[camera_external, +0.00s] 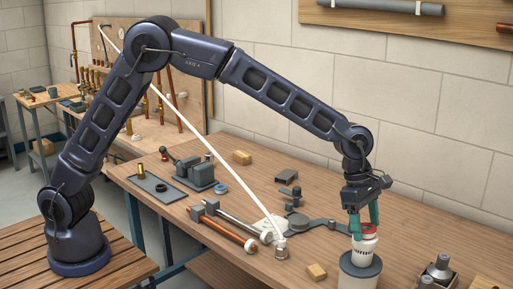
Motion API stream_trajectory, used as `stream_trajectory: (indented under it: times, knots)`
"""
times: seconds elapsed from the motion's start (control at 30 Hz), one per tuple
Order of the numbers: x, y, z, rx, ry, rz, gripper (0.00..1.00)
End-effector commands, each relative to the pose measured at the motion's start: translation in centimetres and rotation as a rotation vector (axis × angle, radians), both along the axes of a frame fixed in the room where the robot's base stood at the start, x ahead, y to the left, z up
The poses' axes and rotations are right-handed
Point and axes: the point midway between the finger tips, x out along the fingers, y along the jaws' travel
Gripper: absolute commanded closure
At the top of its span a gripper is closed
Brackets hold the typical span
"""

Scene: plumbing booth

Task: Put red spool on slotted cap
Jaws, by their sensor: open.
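The red spool (368,227) shows as a red ring-like shape at the top of a white ribbed piece, which looks like the slotted cap (364,246). The red part appears to rest on the white piece, upright. My gripper (365,222) points down here, its teal fingers open on either side of the red part. The fingers hide some of it, and I cannot tell whether they touch it. The white piece stands on a wide grey cylinder (359,276) near the front of the bench.
A small wood block (316,272) lies left of the grey cylinder, and a tray with metal fittings (437,272) stands to its right.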

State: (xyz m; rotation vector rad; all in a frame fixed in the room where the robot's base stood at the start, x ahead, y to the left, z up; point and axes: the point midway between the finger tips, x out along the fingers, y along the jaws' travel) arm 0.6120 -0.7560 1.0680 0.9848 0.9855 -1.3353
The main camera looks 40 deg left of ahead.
Motion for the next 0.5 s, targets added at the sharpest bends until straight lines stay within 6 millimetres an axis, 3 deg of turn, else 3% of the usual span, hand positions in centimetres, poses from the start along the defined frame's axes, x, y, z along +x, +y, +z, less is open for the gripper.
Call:
stream_trajectory:
  times: [0.27,0.5]
  knots:
    - [0.0,0.3,1.3,-0.002,-0.001,0.000,0.35]
    - [0.0,1.5,5.4,-0.003,-0.002,0.001,0.35]
